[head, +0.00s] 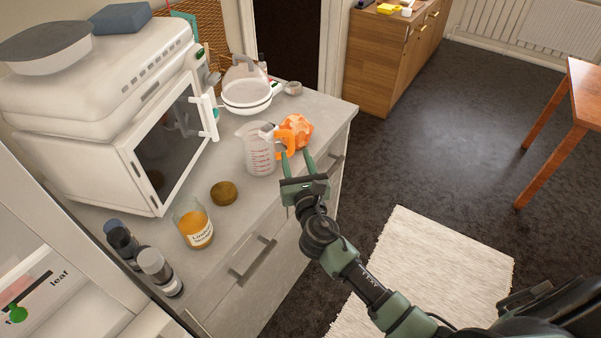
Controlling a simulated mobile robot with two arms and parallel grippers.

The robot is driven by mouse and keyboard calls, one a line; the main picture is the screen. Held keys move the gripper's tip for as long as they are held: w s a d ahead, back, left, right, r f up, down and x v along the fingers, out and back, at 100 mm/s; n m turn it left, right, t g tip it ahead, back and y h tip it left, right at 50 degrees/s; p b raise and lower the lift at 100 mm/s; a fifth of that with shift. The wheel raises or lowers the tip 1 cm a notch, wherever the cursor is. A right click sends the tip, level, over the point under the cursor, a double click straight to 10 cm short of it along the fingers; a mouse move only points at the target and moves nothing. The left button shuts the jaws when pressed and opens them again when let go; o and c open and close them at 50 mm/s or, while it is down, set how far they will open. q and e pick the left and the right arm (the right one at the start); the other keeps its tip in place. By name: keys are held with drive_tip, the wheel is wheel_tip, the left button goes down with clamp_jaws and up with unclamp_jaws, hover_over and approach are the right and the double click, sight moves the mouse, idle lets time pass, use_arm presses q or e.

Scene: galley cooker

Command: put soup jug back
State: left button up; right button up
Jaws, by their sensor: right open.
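A clear measuring jug (259,157) with red markings and an orange handle stands upright on the grey counter (231,165). My right gripper (296,160) is open, its two green fingers pointing at the jug's handle side. One finger overlaps the handle in the picture; I cannot tell whether they touch. A glass jar (194,226) with orange contents and a label stands nearer, at the counter's front left. My left gripper is out of view.
An orange crumpled item (297,127) lies just beyond the fingers. A white pan (246,96) stands behind the jug. A brown round lid (223,193) lies between jug and jar.

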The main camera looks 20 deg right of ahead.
drive_tip(key=s+a, duration=0.1)
drive_tip(key=s, duration=0.5)
drive_tip(key=shift+s+b, duration=0.25)
drive_tip(key=shift+b, duration=0.05)
drive_tip(key=s+d+f+m+g, duration=0.1)
drive_tip(key=s+f+m+g, duration=0.25)
drive_tip(key=f, duration=0.75)
drive_tip(key=s+f+m+g+y, duration=0.15)
drive_tip(key=s+f+m, duration=0.25)
drive_tip(key=f, duration=0.7)
drive_tip(key=s+d+f+m+g, duration=0.1)
drive_tip(key=s+f+m+g, duration=0.25)
drive_tip(key=f, duration=0.75)
drive_tip(key=s+f+m+g, duration=0.2)
drive_tip(key=s+f+m, duration=0.5)
drive_tip(key=s, duration=0.5)
drive_tip(key=s+d+f+m+g+y, duration=0.1)
drive_tip(key=s+f+m+g, duration=0.2)
drive_tip(key=s+f+m, duration=0.4)
drive_tip(key=s+f+m+g, duration=0.3)
drive_tip(key=s+f+m, duration=0.3)
drive_tip(key=s, duration=1.1)
drive_tip(key=shift+s+d+f+m, duration=0.35)
drive_tip(key=shift+d+f+m, duration=0.05)
drive_tip(key=shift+f, duration=0.2)
